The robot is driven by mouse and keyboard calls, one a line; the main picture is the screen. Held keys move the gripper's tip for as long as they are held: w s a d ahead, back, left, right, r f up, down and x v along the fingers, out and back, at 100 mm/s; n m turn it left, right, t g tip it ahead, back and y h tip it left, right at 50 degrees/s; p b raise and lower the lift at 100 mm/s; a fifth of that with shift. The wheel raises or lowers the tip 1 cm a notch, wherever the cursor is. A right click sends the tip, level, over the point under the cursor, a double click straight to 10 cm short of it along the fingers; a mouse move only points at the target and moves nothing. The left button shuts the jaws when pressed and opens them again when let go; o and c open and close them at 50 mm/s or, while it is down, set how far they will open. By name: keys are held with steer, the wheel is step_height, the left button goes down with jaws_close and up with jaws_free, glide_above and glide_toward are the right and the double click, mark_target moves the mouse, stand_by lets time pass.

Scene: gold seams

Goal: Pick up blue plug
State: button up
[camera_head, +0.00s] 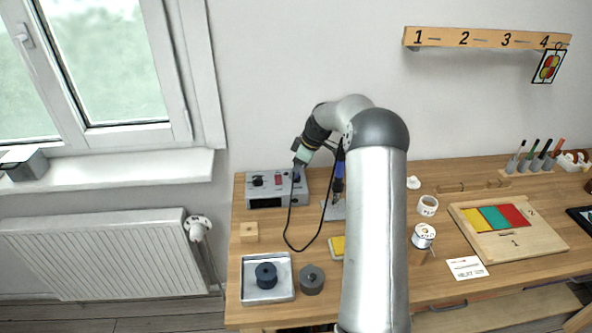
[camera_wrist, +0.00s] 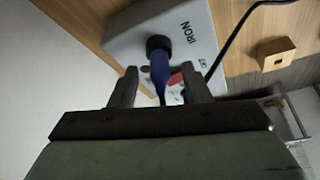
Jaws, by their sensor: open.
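The blue plug (camera_wrist: 160,68) stands out from the face of the grey station marked IRON (camera_wrist: 187,22), with a dark round part at its far end. In the wrist view my gripper (camera_wrist: 158,82) is open, with one finger on each side of the plug and visible gaps between. In the head view the grey station (camera_head: 262,187) stands at the back left of the bench, and my gripper (camera_head: 298,168) is over its right part. Only a small bit of the blue plug (camera_head: 296,177) shows there, beneath the fingers.
A black cable loops over the bench right of the station. A blue-handled tool (camera_head: 339,172) stands close by on the right. A wooden block (camera_head: 249,231) and a metal tray (camera_head: 279,290) lie in front. A red switch (camera_wrist: 176,79) is beside the plug.

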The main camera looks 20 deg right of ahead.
steer(key=shift+w+a+f, duration=0.1)
steer(key=shift+a+f, duration=0.05)
steer(key=shift+f, duration=0.3)
steer(key=shift+c, duration=0.3)
jaws_close()
